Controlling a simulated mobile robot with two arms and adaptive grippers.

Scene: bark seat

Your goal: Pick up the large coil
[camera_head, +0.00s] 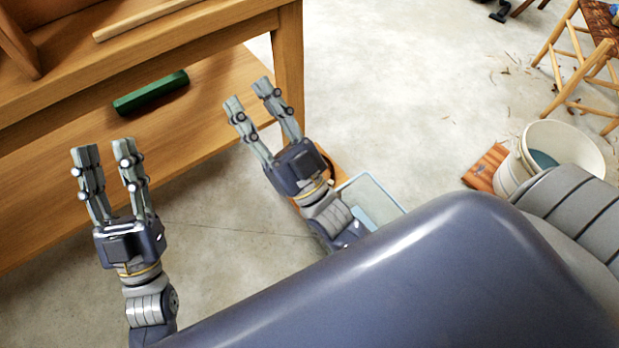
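No large coil can be made out for certain. A dark, curved brown thing (327,163) shows just behind my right gripper, mostly hidden by it, and I cannot tell what it is. My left gripper (105,150) points up toward the workbench's lower shelf, with its fingers apart and nothing between them. My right gripper (251,98) is beside the bench leg, also with its fingers apart and empty.
The wooden workbench (200,32) has a lower shelf (205,110) with a green bar (151,92) on it. A clear bin (372,202) sits on the floor beyond my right wrist. A white bucket (570,142) stands right, near a stool (578,62). The floor between is open.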

